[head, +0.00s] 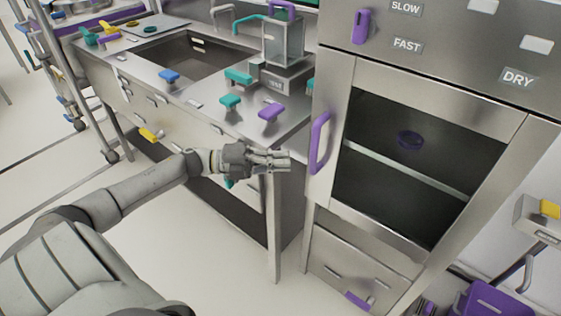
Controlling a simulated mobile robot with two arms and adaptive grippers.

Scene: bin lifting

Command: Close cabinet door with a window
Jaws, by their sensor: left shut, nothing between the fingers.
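The cabinet door (489,119) is a steel frame around a dark window (420,125). It is at the right in the head view, with a purple upright handle (319,142) on its left side. The door looks about flush with the cabinet front; I cannot tell whether a small gap remains. A shelf and a dark purple round item show through the window. My left gripper (287,160) is shut and empty, just left of the handle and apart from it in the picture. My right gripper is not in view.
A steel counter (135,65) with a sink and several coloured handles stands left of the cabinet. Its front leg (273,230) is below my left gripper. A drawer (345,270) is under the door, and a purple bin (495,300) is at lower right.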

